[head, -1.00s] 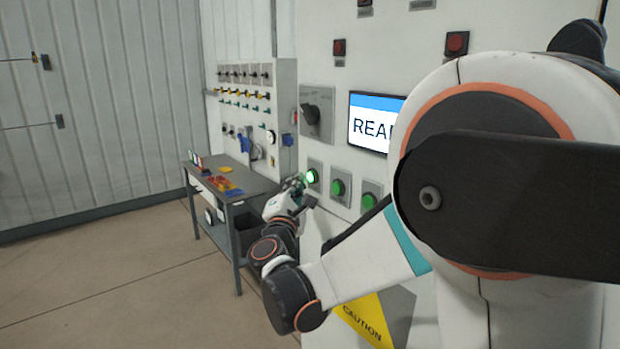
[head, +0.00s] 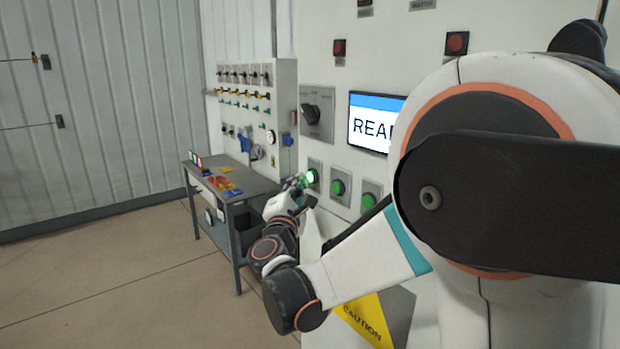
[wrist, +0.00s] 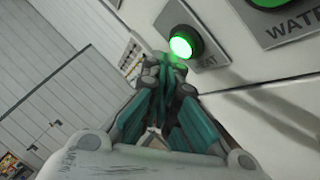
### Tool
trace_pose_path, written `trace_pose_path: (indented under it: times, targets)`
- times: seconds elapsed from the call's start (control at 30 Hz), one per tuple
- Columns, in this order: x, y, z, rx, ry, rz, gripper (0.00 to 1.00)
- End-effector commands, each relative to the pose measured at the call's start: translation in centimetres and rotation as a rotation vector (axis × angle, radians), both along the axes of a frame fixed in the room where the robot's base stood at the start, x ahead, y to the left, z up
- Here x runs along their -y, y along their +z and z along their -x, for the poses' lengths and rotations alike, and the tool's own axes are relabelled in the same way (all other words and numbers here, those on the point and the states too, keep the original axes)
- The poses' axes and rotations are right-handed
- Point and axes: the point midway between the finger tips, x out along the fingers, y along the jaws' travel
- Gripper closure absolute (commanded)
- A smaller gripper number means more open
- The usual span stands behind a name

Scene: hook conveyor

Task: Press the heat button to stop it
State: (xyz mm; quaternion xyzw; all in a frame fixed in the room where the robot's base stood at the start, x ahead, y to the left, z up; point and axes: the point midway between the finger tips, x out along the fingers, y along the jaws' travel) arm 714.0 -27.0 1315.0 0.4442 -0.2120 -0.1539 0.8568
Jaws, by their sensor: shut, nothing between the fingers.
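The heat button (head: 312,177) is a lit green push button on a grey plate, the leftmost of the row on the white panel. In the wrist view the heat button (wrist: 181,46) glows bright green, and its label is partly hidden by my fingers. My gripper (head: 300,182) is shut and empty, with its fingertips right at the left side of the button. In the wrist view my gripper (wrist: 158,62) has its closed tips just below and left of the button. I cannot tell whether they touch it.
Two more green buttons (head: 338,187) (head: 370,201) sit to the right; a water label (wrist: 292,25) shows by one. A screen (head: 376,121) and rotary switch (head: 311,114) are above. A grey table (head: 245,190) with small coloured items stands left. The floor at left is clear.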

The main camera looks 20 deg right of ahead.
Motion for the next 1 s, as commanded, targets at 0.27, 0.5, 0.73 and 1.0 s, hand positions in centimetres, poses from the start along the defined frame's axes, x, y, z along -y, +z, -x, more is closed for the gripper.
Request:
trace_pose_path:
  times: [0.27,0.5,0.73,1.0]
  targets:
    - [0.8,0.0,-0.2,0.000,-0.001,0.001,1.00]
    - [0.8,0.0,-0.2,0.001,-0.001,0.000,1.00]
    - [0.9,0.0,-0.2,0.001,-0.001,0.000,1.00]
    - [1.1,0.0,-0.3,0.001,-0.001,0.000,1.00]
